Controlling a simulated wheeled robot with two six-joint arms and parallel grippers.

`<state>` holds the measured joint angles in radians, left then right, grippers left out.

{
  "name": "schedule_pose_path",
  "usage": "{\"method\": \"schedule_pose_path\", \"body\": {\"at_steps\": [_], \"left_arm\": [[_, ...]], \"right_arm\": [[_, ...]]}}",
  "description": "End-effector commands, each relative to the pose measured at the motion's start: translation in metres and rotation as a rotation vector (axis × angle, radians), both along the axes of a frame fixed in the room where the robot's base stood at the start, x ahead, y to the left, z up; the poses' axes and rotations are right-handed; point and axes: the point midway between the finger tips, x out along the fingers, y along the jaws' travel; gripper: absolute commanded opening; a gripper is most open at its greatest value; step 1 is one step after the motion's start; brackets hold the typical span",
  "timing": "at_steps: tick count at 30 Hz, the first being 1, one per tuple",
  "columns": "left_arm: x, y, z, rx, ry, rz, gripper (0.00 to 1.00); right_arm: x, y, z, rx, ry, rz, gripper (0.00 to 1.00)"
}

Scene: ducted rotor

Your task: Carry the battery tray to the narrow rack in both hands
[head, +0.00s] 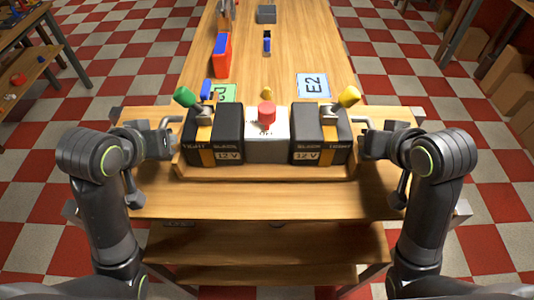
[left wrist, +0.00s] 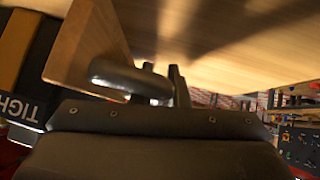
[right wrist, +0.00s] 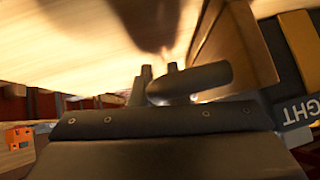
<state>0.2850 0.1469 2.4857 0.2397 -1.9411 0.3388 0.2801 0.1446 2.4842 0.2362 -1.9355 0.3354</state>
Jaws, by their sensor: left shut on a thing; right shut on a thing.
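The wooden battery tray (head: 268,172) is level over the near wooden top in the head view. It bears two black batteries with yellow bands, the left one (head: 225,140) and the right one (head: 310,140), and a white box (head: 262,150) with a red button (head: 267,113) between them. My left gripper (head: 170,138) is shut on the tray's left end handle. My right gripper (head: 368,140) is shut on the right end handle. The tray's end walls show in the left wrist view (left wrist: 90,42) and right wrist view (right wrist: 235,45). I cannot tell whether the tray touches the wood below.
A wooden stand with lower shelves (head: 265,245) is right in front of me. A long table (head: 290,60) runs away behind it, with a red and blue block (head: 222,56), a green card (head: 222,92) and a blue E2 card (head: 313,85). Checkered floor is open on both sides.

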Motion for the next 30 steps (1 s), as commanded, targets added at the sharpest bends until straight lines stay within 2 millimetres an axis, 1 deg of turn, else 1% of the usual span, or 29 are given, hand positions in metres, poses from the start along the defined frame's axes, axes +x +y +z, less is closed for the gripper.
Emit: {"method": "schedule_pose_path", "body": {"at_steps": [5, 6, 10, 11, 19, 23, 26, 30], "left_arm": [[0.0, 0.0, -0.008, 0.001, -0.004, 0.001, 0.0], [0.0, 0.001, -0.009, 0.001, 0.0, 0.001, 0.17], [0.0, 0.0, -0.008, 0.001, 0.0, 0.001, 0.34], [0.0, 0.0, -0.008, 0.001, 0.0, 0.001, 0.36], [0.0, 0.0, -0.007, 0.001, 0.0, 0.001, 0.36], [0.0, 0.0, -0.004, 0.0, 0.0, 0.0, 0.36], [0.0, 0.0, 0.002, 0.0, 0.0, 0.0, 0.36], [0.0, 0.0, 0.015, 0.0, 0.0, 0.0, 0.36]], "right_arm": [[0.0, 0.0, -0.008, -0.001, -0.004, -0.001, 0.0], [0.0, -0.001, -0.009, -0.001, 0.0, -0.001, 0.17], [0.0, 0.0, -0.008, -0.001, 0.0, -0.001, 0.34], [0.0, 0.0, -0.008, -0.001, 0.0, -0.001, 0.36], [0.0, 0.0, -0.007, 0.0, 0.0, 0.0, 0.36], [0.0, 0.0, -0.004, 0.0, 0.0, 0.0, 0.36], [0.0, 0.0, 0.002, 0.0, 0.0, 0.0, 0.36], [0.0, 0.0, 0.015, 0.0, 0.0, 0.0, 0.36]]}}
